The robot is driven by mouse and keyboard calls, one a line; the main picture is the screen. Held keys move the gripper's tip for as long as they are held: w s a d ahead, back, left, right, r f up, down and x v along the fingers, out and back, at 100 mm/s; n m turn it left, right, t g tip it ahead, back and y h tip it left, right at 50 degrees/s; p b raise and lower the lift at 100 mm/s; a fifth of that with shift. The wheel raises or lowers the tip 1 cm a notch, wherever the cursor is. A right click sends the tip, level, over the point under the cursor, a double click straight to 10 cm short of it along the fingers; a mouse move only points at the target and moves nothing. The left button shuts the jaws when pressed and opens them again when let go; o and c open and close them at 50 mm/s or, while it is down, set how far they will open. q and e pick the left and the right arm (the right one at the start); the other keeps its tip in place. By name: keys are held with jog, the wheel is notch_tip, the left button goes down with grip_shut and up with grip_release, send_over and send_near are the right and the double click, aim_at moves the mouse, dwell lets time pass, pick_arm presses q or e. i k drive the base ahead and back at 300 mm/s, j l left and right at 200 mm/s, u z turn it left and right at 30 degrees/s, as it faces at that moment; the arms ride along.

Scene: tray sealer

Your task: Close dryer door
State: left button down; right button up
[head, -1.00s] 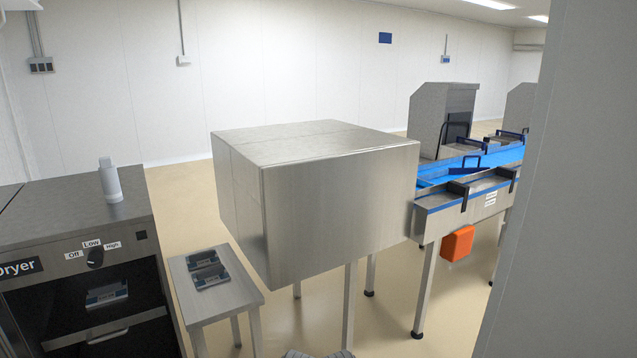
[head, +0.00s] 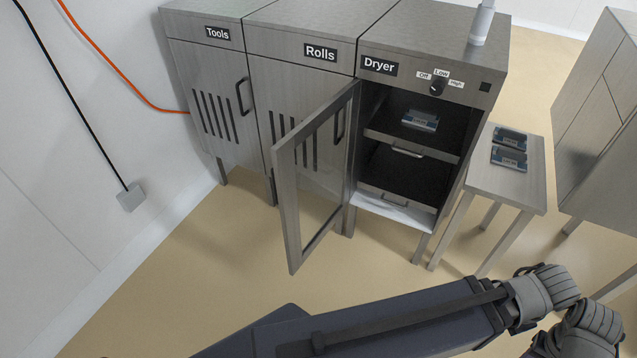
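The dryer (head: 400,80) stands at the top centre of the head view, with its knob (head: 437,88) on the front panel. Its glazed metal door (head: 290,200) is hinged on the left side and stands wide open, swung out into the room. Inside, a small blue-grey pack (head: 420,120) lies on the upper shelf, and a lower shelf shows beneath it. My dark arm link crosses the bottom of the view, with grey joints at lower right, well apart from the door. I see no gripper fingers.
The Rolls cabinet (head: 300,80) and Tools cabinet (head: 205,85) stand shut to the left. A white bottle (head: 482,22) is on the dryer. A small table (head: 515,185) with two packs stands right of it. Floor (head: 190,290) before the door is clear.

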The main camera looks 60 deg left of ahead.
aim_at(284, 170)
jog(key=k+j, duration=0.15)
jog(key=j, duration=0.3)
jog(key=k+j, duration=0.15)
jog(key=j, duration=0.3)
jog(key=k+j, duration=0.2)
jog(key=j, duration=0.25)
jog(key=k+j, duration=0.15)
jog(key=j, duration=0.3)
jog(key=k+j, duration=0.15)
jog(key=j, duration=0.35)
jog(key=k+j, duration=0.15)
jog(key=j, duration=0.3)
jog(key=k+j, duration=0.15)
jog(key=j, duration=0.3)
jog(key=k+j, duration=0.2)
jog(key=j, duration=0.25)
